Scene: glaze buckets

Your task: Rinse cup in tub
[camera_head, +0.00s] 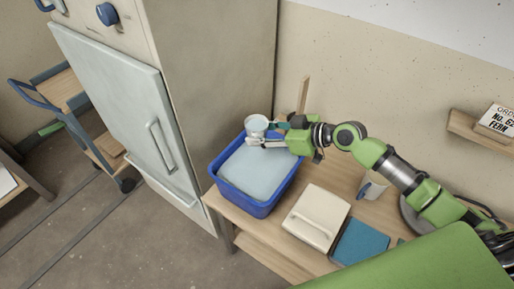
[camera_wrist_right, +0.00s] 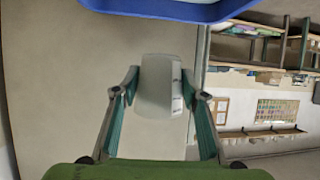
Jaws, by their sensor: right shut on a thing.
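A pale cup (camera_head: 256,125) is held by my right gripper (camera_head: 266,133) over the far side of the blue tub (camera_head: 260,208). The tub holds a pale, flat surface that looks like water. In the right wrist view the cup (camera_wrist_right: 161,87) sits between the two fingers of my right gripper (camera_wrist_right: 162,95), and the tub's blue rim (camera_wrist_right: 175,10) crosses the top. The cup appears to be above the tub's surface. My left gripper is not in view.
The tub stands at the left end of a wooden table (camera_head: 272,240), close to a tall grey cabinet (camera_head: 215,70). A cream block-like item (camera_head: 316,217), a blue flat item (camera_head: 360,243) and another cup (camera_head: 373,185) lie to its right. A wooden upright (camera_head: 303,95) stands behind.

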